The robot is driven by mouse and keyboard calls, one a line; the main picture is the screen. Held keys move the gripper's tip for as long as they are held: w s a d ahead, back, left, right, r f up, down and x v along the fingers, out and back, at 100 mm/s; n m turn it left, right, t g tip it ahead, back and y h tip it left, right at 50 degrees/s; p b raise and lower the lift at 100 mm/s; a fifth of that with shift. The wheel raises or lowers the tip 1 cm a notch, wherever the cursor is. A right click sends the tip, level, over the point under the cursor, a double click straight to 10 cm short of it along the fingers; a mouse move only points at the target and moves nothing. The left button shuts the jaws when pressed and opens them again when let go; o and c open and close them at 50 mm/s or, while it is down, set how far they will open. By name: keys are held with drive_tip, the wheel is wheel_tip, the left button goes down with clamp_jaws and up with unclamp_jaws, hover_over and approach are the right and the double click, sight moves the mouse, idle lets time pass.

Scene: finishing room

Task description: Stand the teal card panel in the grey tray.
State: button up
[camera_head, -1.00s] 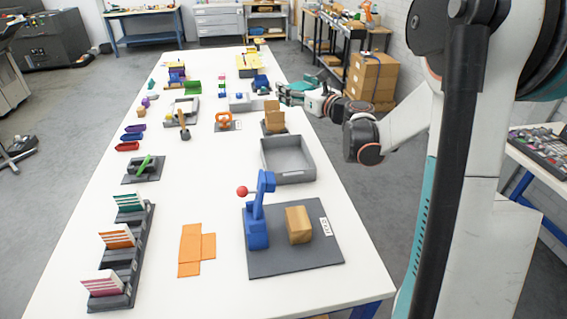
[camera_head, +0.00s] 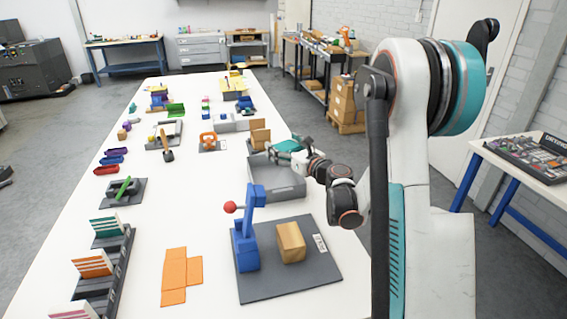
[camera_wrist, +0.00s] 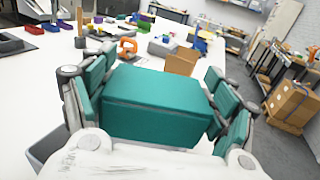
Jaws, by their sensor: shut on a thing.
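My gripper (camera_head: 282,150) is shut on the teal card panel (camera_head: 288,145) and holds it over the far part of the grey tray (camera_head: 282,192). In the wrist view the panel (camera_wrist: 160,100) lies broad between the teal-padded fingers of my gripper (camera_wrist: 155,85), with its flat face up and its near edge towards the camera. The tray stands at the table's right edge and looks empty where I can see in. The gripper and panel hide its far side. I cannot tell how high the panel is above the tray floor.
Orange card (camera_head: 180,277) lies to the left.

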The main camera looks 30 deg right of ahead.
wheel_tip(320, 180, down, 4)
drive_tip(key=shift+f+b, duration=0.2)
drive_tip(key=shift+b, duration=0.55)
drive_tip(key=shift+f+b, duration=0.4)
drive_tip(key=shift+s+f+b, duration=0.1)
drive_tip(key=shift+f+b, duration=0.1)
drive_tip(key=shift+b, duration=0.1)
drive_tip(key=o, duration=0.8)
drive_tip(key=shift+o, duration=0.2)
drive_tip(key=shift+r, duration=0.1)
